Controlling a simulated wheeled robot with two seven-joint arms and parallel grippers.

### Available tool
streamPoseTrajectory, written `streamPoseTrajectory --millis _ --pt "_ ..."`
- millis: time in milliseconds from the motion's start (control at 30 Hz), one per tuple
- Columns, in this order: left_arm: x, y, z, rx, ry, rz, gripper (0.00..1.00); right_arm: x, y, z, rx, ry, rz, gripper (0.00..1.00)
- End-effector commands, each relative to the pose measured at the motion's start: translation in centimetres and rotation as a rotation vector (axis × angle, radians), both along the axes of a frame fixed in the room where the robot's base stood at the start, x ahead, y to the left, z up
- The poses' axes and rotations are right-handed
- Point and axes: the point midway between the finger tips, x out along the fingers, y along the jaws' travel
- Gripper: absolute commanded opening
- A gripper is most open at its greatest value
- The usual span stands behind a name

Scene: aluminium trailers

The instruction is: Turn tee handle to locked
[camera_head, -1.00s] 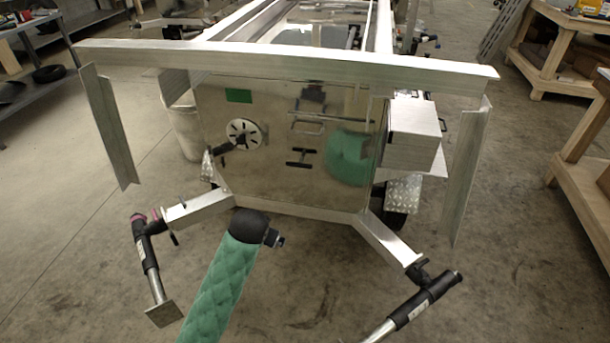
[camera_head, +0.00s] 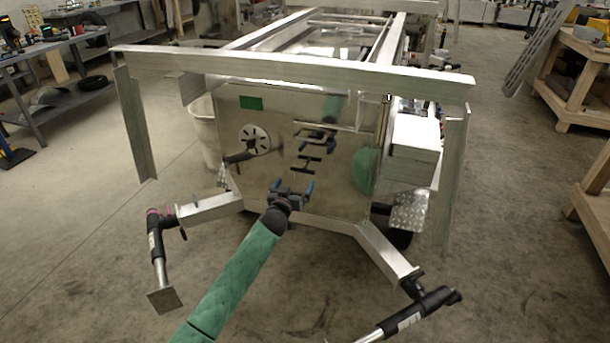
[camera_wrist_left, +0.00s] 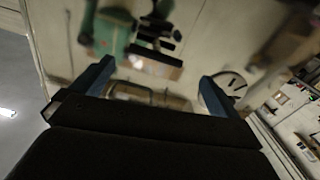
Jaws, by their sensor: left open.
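The tee handle (camera_head: 306,164) is a small dark H-shaped handle on the shiny front panel (camera_head: 225,120) of the trailer, slightly tilted in the head view. My left gripper (camera_head: 291,186) is open and empty, with its blue-tipped fingers just below and left of the tee handle in the picture. I see no contact with the handle. In the wrist view the left gripper (camera_wrist_left: 155,70) has its two blue fingers wide apart in front of the reflective panel. Dark shapes appear there, but I cannot tell handle from reflection. My right gripper is not in view.
A frame beam (camera_head: 300,68) crosses above the panel. Jack legs (camera_head: 157,255) and (camera_head: 410,315) stand in front. Open floor lies left and right.

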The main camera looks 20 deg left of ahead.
Motion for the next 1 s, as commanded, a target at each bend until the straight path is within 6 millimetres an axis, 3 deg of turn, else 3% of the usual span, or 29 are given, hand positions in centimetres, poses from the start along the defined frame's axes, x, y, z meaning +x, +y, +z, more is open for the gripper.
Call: streamPoseTrajectory --millis 267,700,1000 --pt "0.7 -0.4 0.4 -0.081 -0.017 -0.016 1.0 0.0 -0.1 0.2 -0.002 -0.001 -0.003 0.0" --pt "6.4 -0.5 0.4 -0.079 -0.017 -0.015 1.0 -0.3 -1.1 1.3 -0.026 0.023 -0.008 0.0" --pt "7.7 -0.6 0.3 -0.077 -0.014 -0.014 1.0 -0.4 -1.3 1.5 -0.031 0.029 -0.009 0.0"
